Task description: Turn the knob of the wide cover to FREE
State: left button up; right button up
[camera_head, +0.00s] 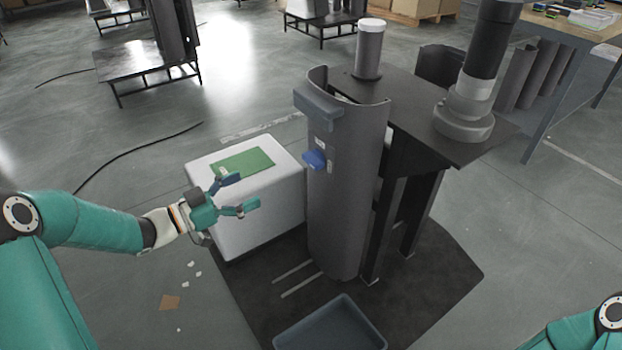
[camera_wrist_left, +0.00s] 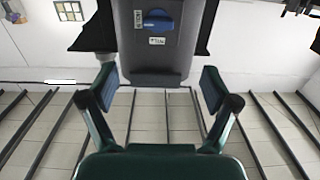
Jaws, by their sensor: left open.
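The wide cover (camera_head: 345,215) is a tall, curved grey shell upright on the front of the dark stand. Its blue knob (camera_head: 314,159) sits on the upper front face, with small white labels beside it. In the left wrist view the knob (camera_wrist_left: 158,20) is at the top middle of the cover (camera_wrist_left: 160,58), its grip lying roughly crosswise; the label text is too small to read surely. My left gripper (camera_head: 241,190) is open and empty, left of the cover and apart from the knob. My right gripper is out of view.
A white box (camera_head: 265,210) with a green sheet (camera_head: 243,163) on top stands behind my left gripper. A grey tray (camera_head: 332,325) lies on the dark mat (camera_head: 440,285) before the cover. A dark column (camera_head: 490,50) rises from the stand top (camera_head: 415,110).

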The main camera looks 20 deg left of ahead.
aim_at(308, 162)
pick_arm(q)
jog(key=b+x, duration=0.1)
jog(key=x, duration=1.5)
jog(key=shift+d+r, duration=0.1)
jog(key=shift+d, duration=0.25)
